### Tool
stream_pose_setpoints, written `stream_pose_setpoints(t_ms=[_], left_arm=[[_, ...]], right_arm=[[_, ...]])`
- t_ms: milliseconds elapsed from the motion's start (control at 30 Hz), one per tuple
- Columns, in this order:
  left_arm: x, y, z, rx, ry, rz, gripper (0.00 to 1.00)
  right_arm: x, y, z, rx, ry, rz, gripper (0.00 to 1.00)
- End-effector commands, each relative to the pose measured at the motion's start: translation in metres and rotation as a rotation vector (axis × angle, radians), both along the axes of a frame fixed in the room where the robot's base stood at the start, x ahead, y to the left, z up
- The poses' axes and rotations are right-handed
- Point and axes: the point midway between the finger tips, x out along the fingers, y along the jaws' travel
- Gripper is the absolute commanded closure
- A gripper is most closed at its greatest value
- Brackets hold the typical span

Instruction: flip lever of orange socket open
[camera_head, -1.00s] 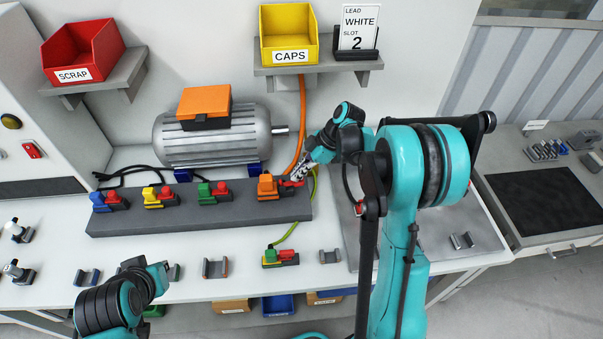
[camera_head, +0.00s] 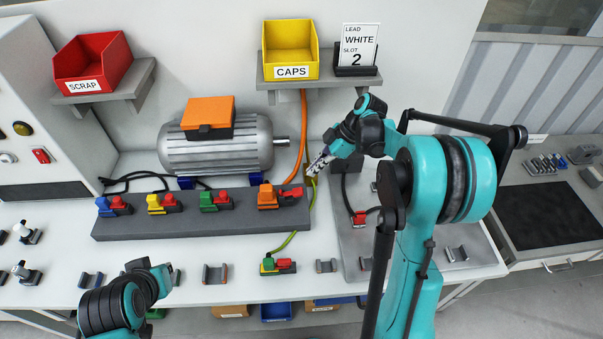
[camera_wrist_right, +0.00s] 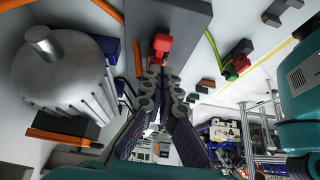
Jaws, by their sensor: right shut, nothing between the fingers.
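The orange socket (camera_head: 267,197) sits at the right end of the grey rail (camera_head: 240,222), with its red lever (camera_head: 291,196) on its right side. In the right wrist view the red lever (camera_wrist_right: 162,44) shows just beyond the fingertips, and the orange body is mostly hidden. Whether the lever is raised or flat is hard to tell. My right gripper (camera_head: 315,168) is above and to the right of the lever, apart from it. Its fingers (camera_wrist_right: 168,78) are shut and empty. My left arm shows at lower left in the head view, but its gripper cannot be made out.
Blue (camera_head: 103,207), yellow (camera_head: 156,205) and green (camera_head: 208,202) sockets share the rail. The motor (camera_head: 215,152) stands behind it. An orange cable (camera_head: 303,130) hangs behind the orange socket. A green-red connector (camera_head: 278,266) lies in front of the rail.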

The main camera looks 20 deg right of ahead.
Motion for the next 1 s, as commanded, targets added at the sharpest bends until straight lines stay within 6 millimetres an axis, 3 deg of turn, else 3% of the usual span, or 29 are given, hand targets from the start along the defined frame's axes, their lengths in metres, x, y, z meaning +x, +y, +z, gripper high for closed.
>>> stream_pose_setpoints(t_ms=[133,333,800,1000], left_arm=[[0.000,0.000,0.002,0.000,0.000,0.000,1.00],[0.000,0.000,0.003,0.000,0.000,0.000,1.00],[0.000,0.000,0.002,0.000,0.000,0.000,1.00],[0.000,0.000,-0.013,0.000,0.000,0.000,1.00]], right_arm=[[-0.004,-0.017,0.009,0.000,0.000,-0.002,1.00],[-0.006,-0.024,0.012,0.000,0.000,0.000,1.00],[-0.007,-0.023,0.012,-0.002,0.001,-0.003,1.00],[-0.025,-0.002,0.016,-0.052,0.048,-0.140,1.00]])
